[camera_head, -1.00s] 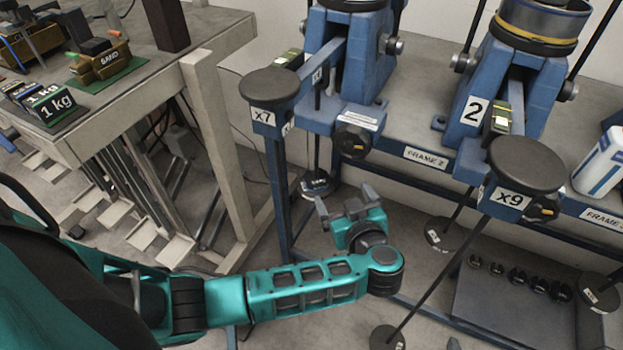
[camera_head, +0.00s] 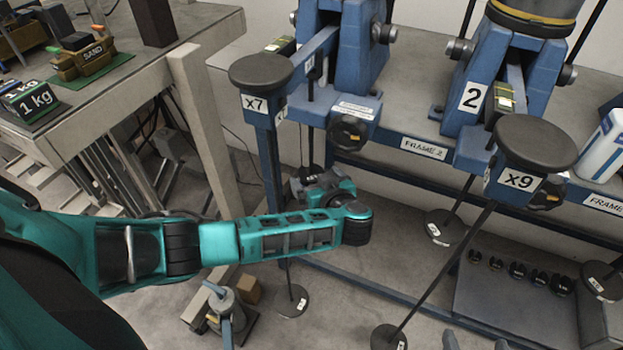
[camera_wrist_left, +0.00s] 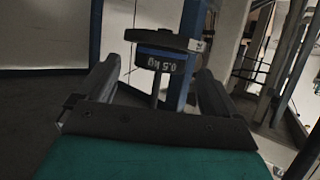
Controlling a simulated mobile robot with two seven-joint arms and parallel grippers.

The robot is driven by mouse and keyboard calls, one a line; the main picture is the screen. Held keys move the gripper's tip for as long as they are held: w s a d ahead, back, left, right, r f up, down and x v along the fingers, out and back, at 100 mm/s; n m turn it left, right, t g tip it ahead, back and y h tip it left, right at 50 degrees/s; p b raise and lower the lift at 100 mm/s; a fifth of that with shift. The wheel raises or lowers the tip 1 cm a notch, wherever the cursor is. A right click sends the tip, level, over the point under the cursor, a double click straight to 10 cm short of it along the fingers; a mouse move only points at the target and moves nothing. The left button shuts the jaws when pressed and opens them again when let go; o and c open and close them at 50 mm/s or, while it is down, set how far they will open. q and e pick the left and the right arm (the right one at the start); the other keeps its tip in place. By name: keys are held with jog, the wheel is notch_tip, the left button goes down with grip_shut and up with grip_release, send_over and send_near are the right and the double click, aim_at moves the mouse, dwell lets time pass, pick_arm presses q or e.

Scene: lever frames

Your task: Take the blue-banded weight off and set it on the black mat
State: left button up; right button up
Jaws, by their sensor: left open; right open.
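In the left wrist view a dark weight marked 0.5 kg (camera_wrist_left: 158,64), its lettering upside down, lies between and beyond the open fingers of my left gripper (camera_wrist_left: 155,90). A dark disc (camera_wrist_left: 160,40) adjoins it; I see no contact with the fingers. In the head view my left gripper (camera_head: 312,186) is under the x7 lever end, at the hanging rod, and hides most of what hangs there. A dark slab (camera_head: 485,305) lies low right, possibly the mat.
Several small black weights (camera_head: 517,271) stand on the slab. The x7 lever end (camera_head: 262,70) and x9 lever end (camera_head: 536,145) overhang the area. Hanger plates (camera_head: 447,228) and a slanting rod (camera_head: 445,270) stand between my left gripper and the slab.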

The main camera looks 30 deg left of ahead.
aim_at(311, 176)
pick_arm(q)
jog(key=x, duration=0.2)
jog(key=shift+w+a+f, duration=0.15)
jog(key=shift+a, duration=0.05)
jog(key=c, duration=1.3)
